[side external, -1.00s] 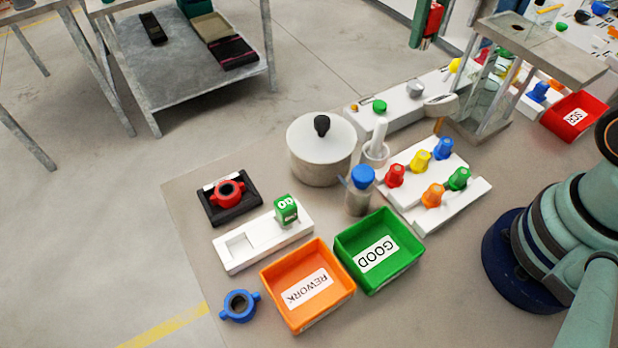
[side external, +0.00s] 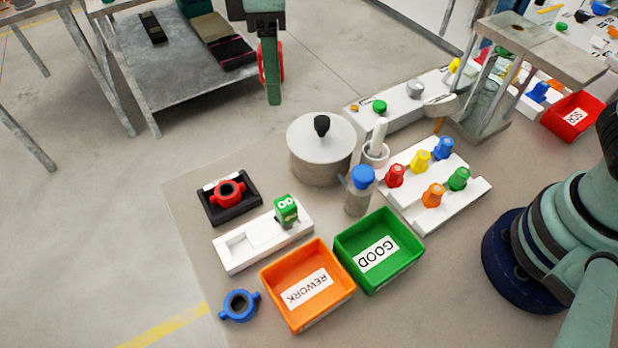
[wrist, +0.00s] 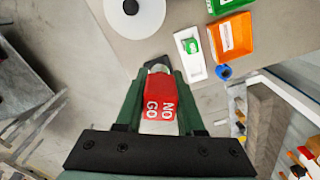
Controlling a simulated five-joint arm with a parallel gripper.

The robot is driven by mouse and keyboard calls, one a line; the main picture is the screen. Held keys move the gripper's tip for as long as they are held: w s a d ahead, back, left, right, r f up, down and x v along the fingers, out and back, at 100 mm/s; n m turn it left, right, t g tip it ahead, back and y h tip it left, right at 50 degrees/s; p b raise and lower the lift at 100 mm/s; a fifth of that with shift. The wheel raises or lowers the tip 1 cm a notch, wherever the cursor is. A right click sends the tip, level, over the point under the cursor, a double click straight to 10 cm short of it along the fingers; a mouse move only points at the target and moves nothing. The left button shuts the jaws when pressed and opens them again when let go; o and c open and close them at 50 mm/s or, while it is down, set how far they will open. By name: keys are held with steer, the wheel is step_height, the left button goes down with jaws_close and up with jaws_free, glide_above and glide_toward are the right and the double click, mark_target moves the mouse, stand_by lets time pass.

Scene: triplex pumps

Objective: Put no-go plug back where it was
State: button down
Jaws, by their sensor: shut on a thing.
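The red no-go plug (wrist: 160,98) is held between the two fingers of my gripper (wrist: 160,85), with its "NO GO" label facing the wrist camera. In the side view my gripper (side external: 271,75) is high at the top, and only a red edge of the plug (side external: 281,62) shows beside the finger. The white holder (side external: 235,265) lies on the table, well away from the gripper. The green go plug (side external: 286,210) stands at its right end, and the recess at its left end is empty. The holder also shows in the wrist view (wrist: 196,71).
A black stand with a red ring (side external: 228,193) is behind the holder. A blue ring (side external: 239,305), an orange REWORK bin (side external: 341,298) and a green GOOD bin (side external: 411,268) lie in front. A lidded pot (side external: 318,165) and a blue-capped bottle (side external: 358,200) stand to the right.

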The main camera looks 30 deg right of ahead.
steer(key=s+a+n, duration=0.5)
steer(key=s+a, duration=0.2)
steer(key=a, duration=0.5)
step_height(320, 180, down, 19)
steer(key=shift+a+f, duration=0.1)
steer(key=shift+f, duration=0.5)
steer(key=c, duration=0.5)
jaws_free()
